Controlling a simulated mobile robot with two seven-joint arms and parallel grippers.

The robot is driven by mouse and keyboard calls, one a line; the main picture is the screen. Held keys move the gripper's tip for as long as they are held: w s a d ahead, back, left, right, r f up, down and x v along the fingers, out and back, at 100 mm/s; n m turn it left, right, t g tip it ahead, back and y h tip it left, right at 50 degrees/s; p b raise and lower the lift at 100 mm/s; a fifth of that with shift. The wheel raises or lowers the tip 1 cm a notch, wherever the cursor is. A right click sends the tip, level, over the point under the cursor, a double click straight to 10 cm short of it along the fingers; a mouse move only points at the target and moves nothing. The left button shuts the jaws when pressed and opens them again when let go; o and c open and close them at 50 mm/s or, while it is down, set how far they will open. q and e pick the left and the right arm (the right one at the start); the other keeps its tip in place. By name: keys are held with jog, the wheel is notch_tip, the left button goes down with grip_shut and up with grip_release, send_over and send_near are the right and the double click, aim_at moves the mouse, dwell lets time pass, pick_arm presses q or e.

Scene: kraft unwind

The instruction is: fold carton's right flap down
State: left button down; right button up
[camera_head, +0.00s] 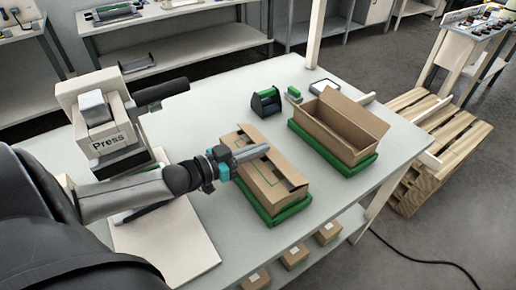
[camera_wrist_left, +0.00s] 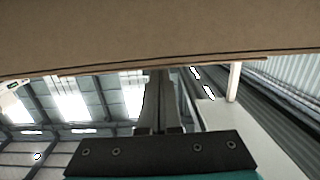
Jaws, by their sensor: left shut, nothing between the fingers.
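A brown carton (camera_head: 272,186) sits on a green tray (camera_head: 291,210) in the middle of the table. Its top is partly covered by folded flaps, with dark gaps at the far and near ends. My left gripper (camera_head: 251,153) reaches in from the left, shut and empty, with its fingers over the carton's top. Whether they touch a flap I cannot tell. In the left wrist view a cardboard panel (camera_wrist_left: 150,38) fills the top, right by the fingers (camera_wrist_left: 158,105). My right gripper is not in view.
A second, open-topped carton (camera_head: 345,128) stands on another green tray (camera_head: 352,168) to the right. A dark green tape dispenser (camera_head: 266,102) is behind the cartons. A press (camera_head: 103,122) stands at the left. A wooden pallet (camera_head: 440,150) lies beyond the table's right edge.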

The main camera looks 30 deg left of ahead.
pick_arm(q)
jog(key=shift+s+a+f+p, duration=0.15)
jog(key=shift+s+f+p, duration=0.15)
jog(key=shift+f+p, duration=0.25)
jog(key=shift+s+f, duration=0.15)
jog(key=shift+f, duration=0.45)
